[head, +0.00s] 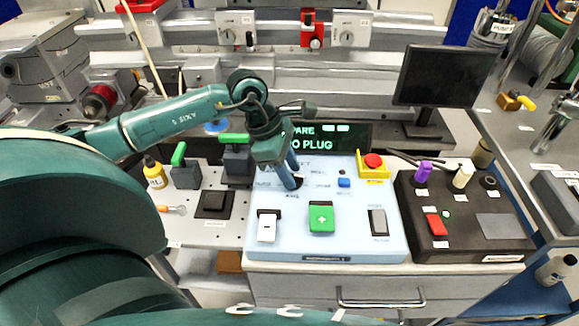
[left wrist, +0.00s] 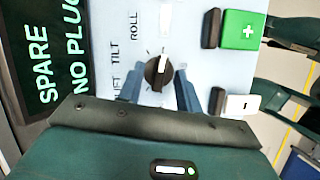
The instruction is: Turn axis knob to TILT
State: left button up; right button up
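The axis knob (left wrist: 157,73) is a dark round knob with a white pointer on a pale blue panel (head: 265,244). Printed labels LIFT, TILT (left wrist: 115,54) and ROLL (left wrist: 134,26) stand beside it. The pointer is directed up in the left wrist view, away from TILT and toward the ROLL side. My left gripper (head: 292,184) is down at the knob, with its blue fingers (left wrist: 157,88) apart on either side of it. Whether they touch it I cannot tell. In the head view the gripper mostly hides the knob. My right gripper does not show.
The panel also carries a green plus button (head: 321,218), a white minus button (head: 268,226), a rocker switch (head: 378,222) and a red emergency button (head: 373,161). A display (head: 340,136) stands behind. A dark control box (head: 465,225) is at right, a yellow bottle (head: 155,174) at left.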

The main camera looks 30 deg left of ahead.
pick_arm(q)
jog(key=shift+c, duration=0.2)
grip_shut()
